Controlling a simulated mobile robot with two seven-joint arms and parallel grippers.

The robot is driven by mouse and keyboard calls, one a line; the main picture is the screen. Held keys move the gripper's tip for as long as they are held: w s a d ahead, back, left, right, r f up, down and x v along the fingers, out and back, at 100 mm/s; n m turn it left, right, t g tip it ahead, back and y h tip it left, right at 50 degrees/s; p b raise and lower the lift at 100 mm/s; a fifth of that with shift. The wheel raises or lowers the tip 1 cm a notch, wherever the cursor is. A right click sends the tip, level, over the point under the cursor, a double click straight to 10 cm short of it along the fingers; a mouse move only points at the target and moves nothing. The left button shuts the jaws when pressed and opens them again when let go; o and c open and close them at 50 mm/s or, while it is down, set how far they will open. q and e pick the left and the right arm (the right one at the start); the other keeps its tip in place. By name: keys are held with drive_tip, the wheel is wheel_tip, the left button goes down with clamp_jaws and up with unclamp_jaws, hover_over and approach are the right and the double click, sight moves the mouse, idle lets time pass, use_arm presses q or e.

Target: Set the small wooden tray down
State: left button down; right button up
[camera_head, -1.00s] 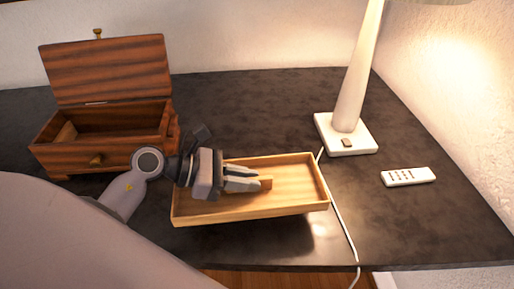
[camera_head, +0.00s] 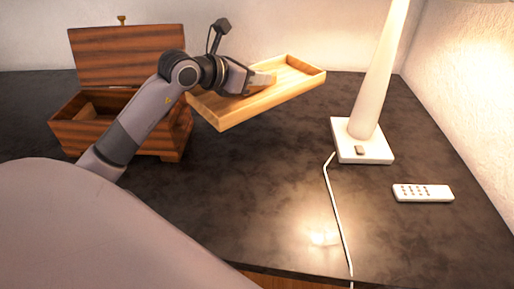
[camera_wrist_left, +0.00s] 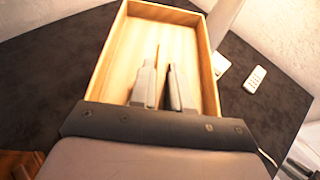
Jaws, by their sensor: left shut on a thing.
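The small wooden tray (camera_head: 228,113) is a light, shallow rectangular box, seen above the dark tabletop in the head view. It looks raised and tilted, its right end reaching toward the back wall. My left gripper (camera_head: 260,82) is over the tray and shut on a small wooden piece inside it, so it carries the tray. In the left wrist view the tray (camera_wrist_left: 125,45) extends ahead of the gripper (camera_wrist_left: 165,72), whose two fingers reach down into it. The near end of the tray is hidden by the gripper there.
An open wooden chest (camera_head: 107,125) stands at the left, partly behind my left arm. A white lamp (camera_head: 375,90) on a square base stands to the right, its cord (camera_head: 336,215) running to the front edge. A white remote (camera_head: 423,193) lies far right. The middle tabletop is clear.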

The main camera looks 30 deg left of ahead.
use_arm(q)
drive_tip(key=shift+w+a+r+n+y, duration=0.3)
drive_tip(key=shift+w+a+r+y, duration=0.1)
drive_tip(key=shift+a+r, duration=0.2)
wheel_tip(320, 180, down, 20)
drive_tip(key=shift+r+b, duration=0.1)
drive_tip(key=shift+b, duration=0.3)
drive_tip(key=c, duration=1.5)
unclamp_jaws()
drive_tip(key=o, duration=0.4)
